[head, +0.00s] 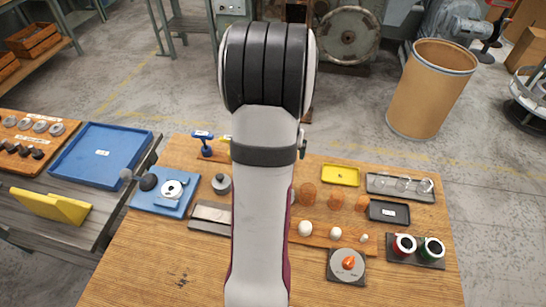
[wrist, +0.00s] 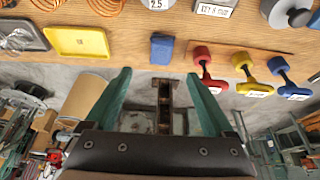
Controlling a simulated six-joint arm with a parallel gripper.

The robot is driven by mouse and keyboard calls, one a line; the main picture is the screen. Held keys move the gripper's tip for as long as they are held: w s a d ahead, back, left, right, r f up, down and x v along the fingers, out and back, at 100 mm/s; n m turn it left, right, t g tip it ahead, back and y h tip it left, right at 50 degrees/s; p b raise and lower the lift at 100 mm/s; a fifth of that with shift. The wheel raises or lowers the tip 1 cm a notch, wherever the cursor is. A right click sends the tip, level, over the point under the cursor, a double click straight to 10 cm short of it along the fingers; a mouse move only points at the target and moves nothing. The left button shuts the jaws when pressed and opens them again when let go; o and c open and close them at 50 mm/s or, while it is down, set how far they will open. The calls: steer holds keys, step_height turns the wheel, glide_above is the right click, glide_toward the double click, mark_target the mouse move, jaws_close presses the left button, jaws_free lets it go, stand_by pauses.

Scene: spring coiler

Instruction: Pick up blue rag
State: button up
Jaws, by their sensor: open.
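The blue rag (wrist: 162,49) is a small folded block on the wooden table, close to the table's edge in the wrist view. It lies between the yellow tray and the red-handled tool. My gripper (wrist: 158,74) shows two green fingers spread wide apart with nothing between them. In the wrist picture the rag is just above the gap between the fingertips, apart from both. How high the gripper is above the table is hard to tell. In the head view my arm hides the rag and most of the gripper.
A red-handled tool (wrist: 207,69), a yellow-handled tool (wrist: 246,70) and a blue-handled tool (wrist: 284,76) stand in a row beside the rag. The yellow tray (wrist: 78,42) is on its other side. A brown drum (head: 430,90) stands on the floor beyond the table.

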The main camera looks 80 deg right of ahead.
steer(key=x, duration=1)
steer(key=shift+w+f, duration=0.1)
steer(key=shift+f, duration=0.3)
steer(key=shift+a, duration=0.1)
jaws_close()
